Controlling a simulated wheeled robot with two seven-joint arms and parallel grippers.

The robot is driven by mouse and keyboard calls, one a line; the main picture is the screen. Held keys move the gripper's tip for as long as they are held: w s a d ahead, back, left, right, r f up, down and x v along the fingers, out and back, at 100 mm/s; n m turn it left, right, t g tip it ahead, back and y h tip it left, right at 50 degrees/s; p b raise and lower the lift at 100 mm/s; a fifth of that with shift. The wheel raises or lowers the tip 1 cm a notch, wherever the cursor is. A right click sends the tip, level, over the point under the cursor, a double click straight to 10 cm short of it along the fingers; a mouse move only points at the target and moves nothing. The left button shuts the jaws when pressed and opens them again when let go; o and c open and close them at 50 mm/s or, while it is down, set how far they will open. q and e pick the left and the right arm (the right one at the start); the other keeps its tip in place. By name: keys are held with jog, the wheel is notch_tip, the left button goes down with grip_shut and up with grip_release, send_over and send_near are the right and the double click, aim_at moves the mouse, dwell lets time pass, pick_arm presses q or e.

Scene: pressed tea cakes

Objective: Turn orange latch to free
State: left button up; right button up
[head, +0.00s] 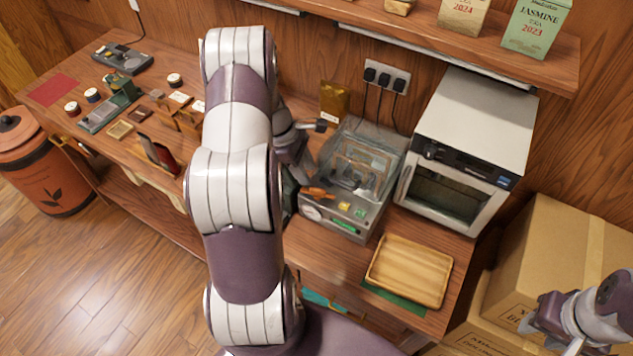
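The orange latch (318,192) is at the front left of a grey machine (330,226) with a clear lid (362,160), which looks closed. My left arm crosses the middle of the head view. My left gripper (302,172) is at the machine's left side, just behind and above the latch. The arm hides part of this gripper, and I cannot tell whether its fingers touch the latch or are open. My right gripper (532,322) is at the lower right, in front of cardboard boxes and away from the machine. Its finger opening is unclear.
A white-topped oven-like appliance (470,150) stands right of the machine. A wooden tray (410,270) lies at the counter's front right. Cardboard boxes (560,250) are stacked at the right. A shelf (480,45) with tea packets hangs above. Small tea items crowd the left counter.

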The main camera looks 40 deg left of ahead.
aim_at(318, 189)
pick_arm(q)
jog(key=p+x, duration=0.1)
jog(key=x, duration=0.4)
jog(key=shift+w+d+f+p, duration=0.1)
jog(key=shift+d+f+p, duration=0.2)
jog(key=shift+w+d+f, duration=0.1)
jog(key=shift+d+f, duration=0.05)
jog(key=shift+f, duration=0.55)
